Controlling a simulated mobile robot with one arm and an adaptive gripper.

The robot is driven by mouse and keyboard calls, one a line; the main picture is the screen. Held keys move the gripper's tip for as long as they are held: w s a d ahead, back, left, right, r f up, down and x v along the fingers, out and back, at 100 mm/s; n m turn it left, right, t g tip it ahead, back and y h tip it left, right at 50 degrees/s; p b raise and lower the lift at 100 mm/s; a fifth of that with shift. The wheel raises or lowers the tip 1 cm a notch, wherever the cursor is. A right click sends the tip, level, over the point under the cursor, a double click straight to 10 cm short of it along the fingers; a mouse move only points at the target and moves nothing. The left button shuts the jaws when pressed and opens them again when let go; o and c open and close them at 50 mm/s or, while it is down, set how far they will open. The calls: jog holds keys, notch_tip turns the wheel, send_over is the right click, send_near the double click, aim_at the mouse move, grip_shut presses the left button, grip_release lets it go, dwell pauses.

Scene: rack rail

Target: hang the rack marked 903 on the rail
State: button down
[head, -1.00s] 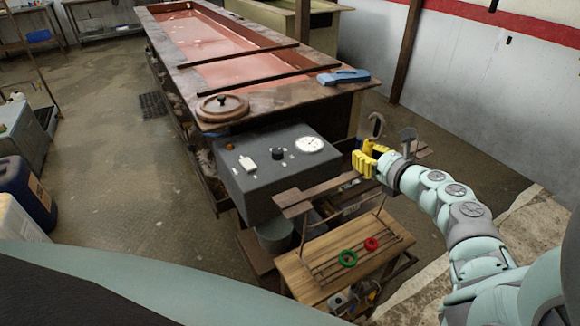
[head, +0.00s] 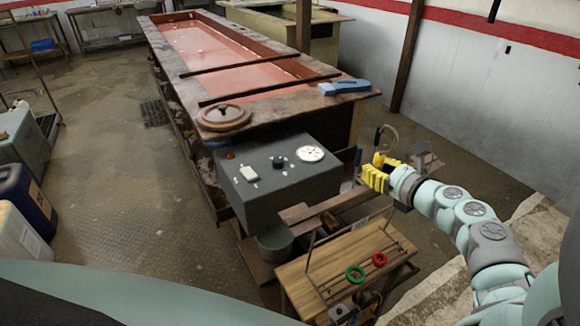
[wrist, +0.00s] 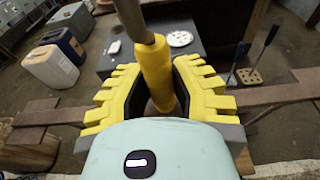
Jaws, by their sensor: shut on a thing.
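My gripper (head: 374,179) has yellow toothed jaws, shut on a yellow-sleeved hook stem (head: 379,158). A thin curved hook (head: 390,132) rises above the sleeve. In the wrist view the yellow sleeve (wrist: 155,75) stands between the jaws, with a grey rod coming out toward the camera. What hangs below is hidden by the gripper and my arm. I cannot read 903 on any rack. A brown flat bar (head: 310,211) runs beside the gripper and also shows on both sides of it in the wrist view (wrist: 280,94). I cannot tell whether it is the rail. No contact is visible.
A dark-handled tool (wrist: 265,47) stands near the bar. A grey box with a dial (head: 275,180) stands left of the gripper. A wooden table (head: 385,245) below holds a wire frame and green (head: 355,274) and red (head: 379,260) rings. Dark bars cross the tank (head: 180,70).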

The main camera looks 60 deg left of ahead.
jog(key=f+b+v, duration=0.1)
jog(key=v, duration=0.5)
jog(key=shift+b, duration=0.35)
jog(key=shift+d, duration=0.1)
